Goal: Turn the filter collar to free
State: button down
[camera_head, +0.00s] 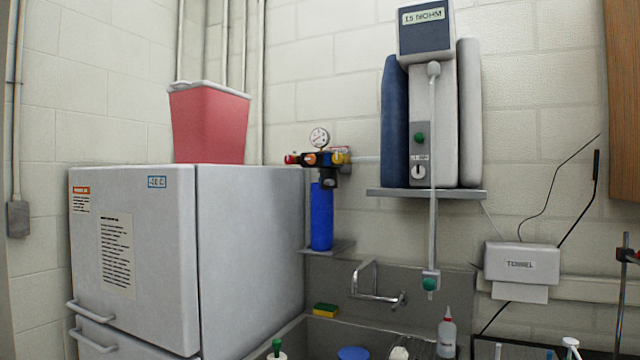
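A blue filter cylinder (321,217) stands upright on a small grey shelf (340,247) against the wall, right of the freezer. A dark collar or head piece (329,174) sits at its top, below a manifold (322,158) with red, orange and yellow knobs. A round pressure gauge (319,137) rises from the manifold. The collar is too small to tell how it is turned or whether it carries markings. My gripper is not in view.
A white freezer (135,260) with a red bin (210,125) on top stands close on the left. A sink with a faucet (378,296) lies below the filter. A water purifier (433,120) hangs to the right, its dispensing tube (433,200) hanging down. A towel dispenser (521,264) is further right.

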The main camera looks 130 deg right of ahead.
aim_at(329, 176)
jog(key=z, duration=0.05)
jog(key=i, duration=0.5)
jog(key=u, duration=0.45)
jog(key=k, duration=0.15)
jog(key=z, duration=2.45)
jog(key=k, duration=0.15)
jog(key=z, duration=1.8)
jog(key=i, duration=0.1)
jog(key=u, duration=0.05)
